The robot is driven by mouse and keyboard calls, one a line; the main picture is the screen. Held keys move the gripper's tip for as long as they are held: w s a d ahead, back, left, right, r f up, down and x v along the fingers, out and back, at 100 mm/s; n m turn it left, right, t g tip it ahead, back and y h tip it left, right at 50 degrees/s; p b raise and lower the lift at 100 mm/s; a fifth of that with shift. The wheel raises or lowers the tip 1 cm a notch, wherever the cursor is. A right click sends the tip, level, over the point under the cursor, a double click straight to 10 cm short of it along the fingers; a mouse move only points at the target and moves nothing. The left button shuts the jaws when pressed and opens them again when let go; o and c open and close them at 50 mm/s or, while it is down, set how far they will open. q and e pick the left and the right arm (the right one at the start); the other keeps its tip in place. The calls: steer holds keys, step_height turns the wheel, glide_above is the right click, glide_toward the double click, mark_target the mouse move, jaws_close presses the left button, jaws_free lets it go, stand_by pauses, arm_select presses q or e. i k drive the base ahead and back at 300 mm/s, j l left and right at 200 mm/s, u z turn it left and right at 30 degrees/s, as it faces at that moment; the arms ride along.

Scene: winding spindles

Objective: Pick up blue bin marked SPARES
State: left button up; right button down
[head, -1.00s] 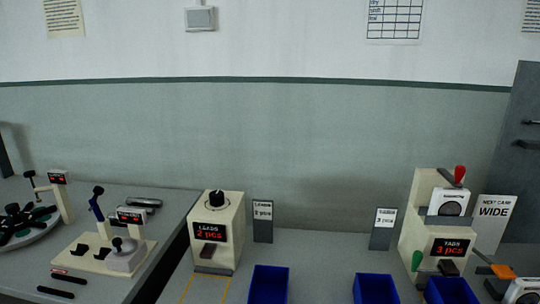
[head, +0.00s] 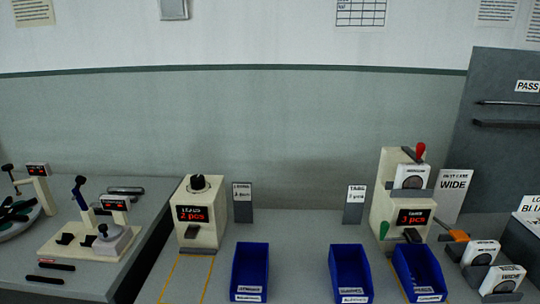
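Three open blue bins stand on the grey bench at the bottom of the head view: a left bin (head: 236,272), a middle bin (head: 350,262) and a right bin (head: 408,262). Each has small white labels on its front. The print is too small to read, so I cannot tell which one is marked SPARES. Neither of my grippers is in view.
A cream dispenser reading "2 pcs" (head: 198,232) stands behind and left of the bins. Another reading "3 pcs" (head: 388,200) stands behind the right bin. White-labelled units (head: 482,252) sit right of it. Bare bench lies between the left and middle bins.

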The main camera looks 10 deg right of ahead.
mark_target(420, 272)
steer(key=l+z, duration=0.1)
steer(key=z, duration=1.35)
steer(key=l, duration=0.15)
